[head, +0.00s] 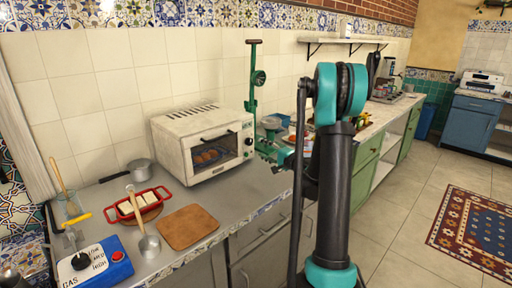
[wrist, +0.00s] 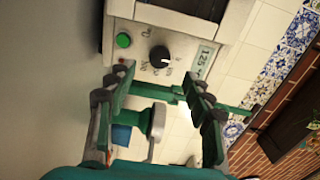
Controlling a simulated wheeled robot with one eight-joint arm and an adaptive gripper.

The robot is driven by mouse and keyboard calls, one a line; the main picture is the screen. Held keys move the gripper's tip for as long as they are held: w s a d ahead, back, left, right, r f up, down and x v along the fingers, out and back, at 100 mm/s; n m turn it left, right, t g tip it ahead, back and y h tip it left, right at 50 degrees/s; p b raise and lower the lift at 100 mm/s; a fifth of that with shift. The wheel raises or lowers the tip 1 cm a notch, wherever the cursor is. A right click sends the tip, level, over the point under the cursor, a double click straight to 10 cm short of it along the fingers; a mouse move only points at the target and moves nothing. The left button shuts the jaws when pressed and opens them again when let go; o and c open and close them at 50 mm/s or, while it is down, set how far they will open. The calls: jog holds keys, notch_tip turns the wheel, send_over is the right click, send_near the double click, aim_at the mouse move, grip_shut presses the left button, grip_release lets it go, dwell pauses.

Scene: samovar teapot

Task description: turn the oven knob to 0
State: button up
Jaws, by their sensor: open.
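The white oven (head: 200,144) stands on the counter against the tiled wall, with its glass door closed. Its front panel also shows at the top of the wrist view (wrist: 205,28). The black round knob (wrist: 160,56) has a white mark on its side toward the "125" display (wrist: 207,58). A green button (wrist: 123,40) sits on the other side of the knob. My gripper (wrist: 156,80) is open, with its green fingers apart and pointing at the panel. The knob lies just beyond the fingertips, between them and seemingly untouched. In the head view my gripper (head: 268,150) is right of the oven front.
A tall green stand (head: 252,85) rises right beside the oven, and part of it shows between my fingers in the wrist view. The right floor is open.

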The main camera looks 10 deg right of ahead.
jog(key=v, duration=0.4)
jog(key=shift+s+d, duration=0.2)
jog(key=shift+s, duration=0.15)
jog(key=shift+a, duration=0.1)
